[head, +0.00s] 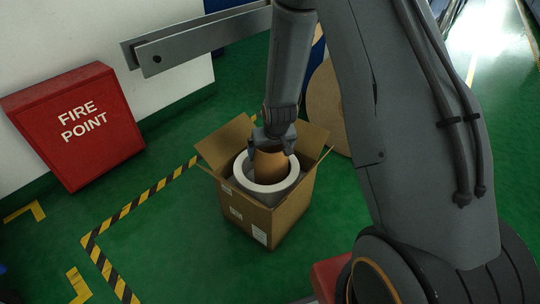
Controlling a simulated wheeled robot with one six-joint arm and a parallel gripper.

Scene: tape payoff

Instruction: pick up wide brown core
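The brown core (270,165) stands roughly upright in an open cardboard box (246,213), within a white ring (249,182) that surrounds its lower part. My gripper (271,149) is directly over the core, pointing down. Its fingers show at the left and right of the core's top. I cannot tell whether they press on the core or stand just apart from it. The core's lower end is hidden inside the ring and box.
The box's flaps (229,138) stand open around the gripper. A large round brown disc (325,105) leans behind the box. A red FIRE POINT cabinet (78,125) is at the left by the wall. Green floor with yellow-black tape (140,198) is clear left of the box.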

